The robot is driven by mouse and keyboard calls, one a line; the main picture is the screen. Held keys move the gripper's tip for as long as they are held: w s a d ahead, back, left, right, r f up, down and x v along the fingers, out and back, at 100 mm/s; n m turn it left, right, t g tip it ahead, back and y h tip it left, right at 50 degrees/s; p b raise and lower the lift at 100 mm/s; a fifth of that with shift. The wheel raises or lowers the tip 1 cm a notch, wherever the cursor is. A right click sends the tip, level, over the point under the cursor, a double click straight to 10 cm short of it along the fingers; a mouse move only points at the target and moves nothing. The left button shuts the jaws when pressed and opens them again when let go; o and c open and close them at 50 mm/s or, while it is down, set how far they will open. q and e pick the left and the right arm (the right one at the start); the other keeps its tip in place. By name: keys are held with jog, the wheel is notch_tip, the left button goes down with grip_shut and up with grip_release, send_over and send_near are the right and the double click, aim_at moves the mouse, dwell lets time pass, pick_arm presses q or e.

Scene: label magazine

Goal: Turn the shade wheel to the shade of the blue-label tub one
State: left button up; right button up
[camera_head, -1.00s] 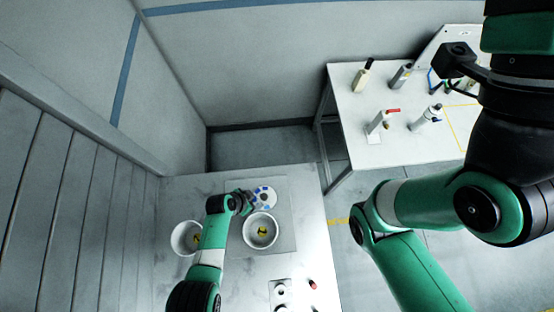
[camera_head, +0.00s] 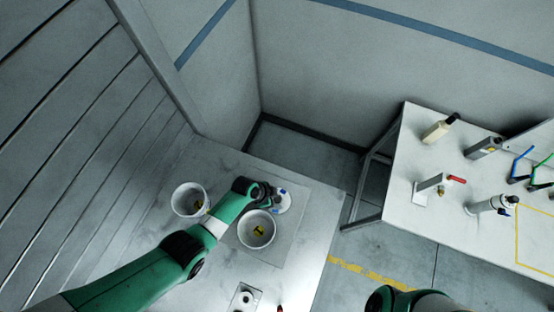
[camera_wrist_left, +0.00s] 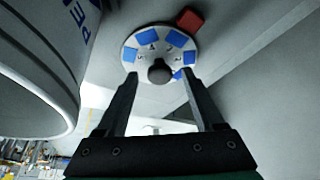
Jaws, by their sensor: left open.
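The shade wheel (camera_head: 284,202) is a pale disc with blue patches on the bench at the far side of the right white tub (camera_head: 257,241). It also shows in the left wrist view (camera_wrist_left: 147,38), with a dark round knob (camera_wrist_left: 159,72) at its middle. My left gripper (camera_head: 272,194) is open beside the wheel. In the wrist view its fingertips (camera_wrist_left: 160,80) stand on either side of the knob; contact cannot be told. A second white tub (camera_head: 177,201) stands to the left. No blue label is clear on either tub in the head view. My right gripper is out of view.
A red block (camera_wrist_left: 190,18) sits at the wheel's rim. A small pale fixture (camera_head: 244,297) is at the bench's near edge. A white side table (camera_head: 430,215) with several bottles and tools stands right, across a floor gap.

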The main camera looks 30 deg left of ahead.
pick_arm(q)
grip_shut()
